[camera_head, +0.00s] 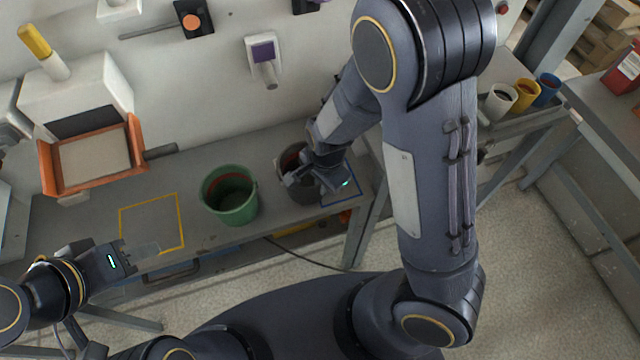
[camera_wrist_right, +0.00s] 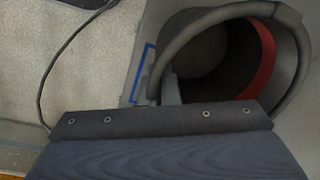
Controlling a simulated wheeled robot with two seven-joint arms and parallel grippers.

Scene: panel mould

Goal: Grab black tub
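The black tub (camera_head: 295,194) stands on the grey bench, to the right of a green bucket (camera_head: 230,196). My right gripper (camera_head: 312,182) is at the tub's rim and hides part of it. In the right wrist view the tub (camera_wrist_right: 205,62) shows its open mouth, a dark curved handle or rim, and a red patch inside. One grey finger of my right gripper (camera_wrist_right: 170,90) shows at the tub's near left edge; whether it grips the tub is unclear. My left gripper (camera_head: 145,250) is over the bench's front edge at the left, away from the tub, its finger opening unclear.
A yellow taped square (camera_head: 152,225) on the bench is empty. Blue tape (camera_head: 343,193) lies beside the tub. An orange-edged tray (camera_head: 95,161) is at the left. Several cups (camera_head: 524,94) stand at the right. A cable (camera_head: 305,255) hangs below the bench.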

